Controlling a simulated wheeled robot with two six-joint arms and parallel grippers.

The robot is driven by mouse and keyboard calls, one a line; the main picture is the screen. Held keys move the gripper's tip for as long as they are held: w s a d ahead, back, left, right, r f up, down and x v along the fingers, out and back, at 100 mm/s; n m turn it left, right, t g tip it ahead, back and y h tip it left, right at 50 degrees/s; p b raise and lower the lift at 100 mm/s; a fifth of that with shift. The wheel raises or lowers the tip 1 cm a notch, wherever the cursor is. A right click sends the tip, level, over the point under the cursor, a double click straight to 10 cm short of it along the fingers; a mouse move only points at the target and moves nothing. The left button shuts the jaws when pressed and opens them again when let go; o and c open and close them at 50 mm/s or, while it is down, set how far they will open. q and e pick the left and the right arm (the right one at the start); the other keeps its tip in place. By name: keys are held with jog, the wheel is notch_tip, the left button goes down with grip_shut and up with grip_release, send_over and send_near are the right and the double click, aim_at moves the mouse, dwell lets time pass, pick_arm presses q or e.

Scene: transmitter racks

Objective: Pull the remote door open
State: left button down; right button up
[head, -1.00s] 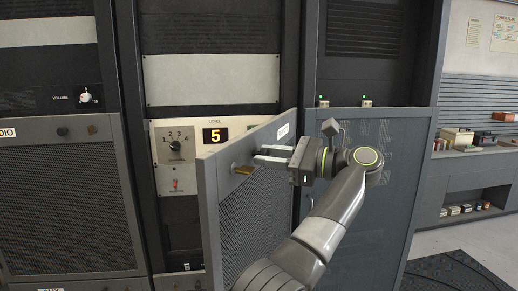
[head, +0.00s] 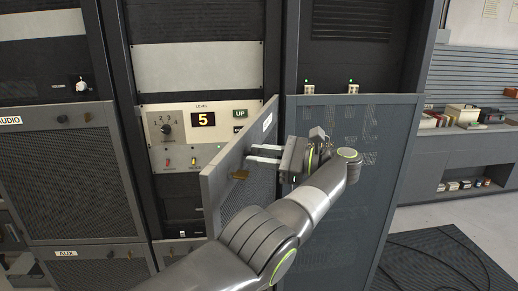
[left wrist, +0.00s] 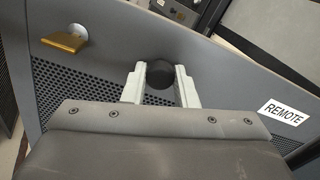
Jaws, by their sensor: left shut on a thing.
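The remote door (head: 226,168) is a grey framed mesh panel. It stands swung out from the middle rack, hinged at its right side, at a steep angle to the rack front. Its white REMOTE label (left wrist: 284,112) shows in the left wrist view. A round black knob (left wrist: 159,75) sits on the door between the two fingers of my left gripper (left wrist: 160,82). A brass latch (head: 240,174) sticks out near the door's free edge. My right gripper is not in view.
Behind the door, a control panel (head: 184,160) shows a level display reading 5. A closed mesh AUDIO door (head: 60,175) is at the left, and a closed grey door (head: 365,150) at the right. A dark mat with cables (head: 440,262) lies on the floor at right.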

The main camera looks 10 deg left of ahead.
pick_arm(q)
jog(key=shift+r, duration=0.25)
jog(key=c, duration=1.2)
grip_release()
jog(key=shift+f, duration=0.1)
jog(key=shift+o, duration=0.3)
jog(key=shift+f, duration=0.1)
jog(key=shift+f, duration=0.1)
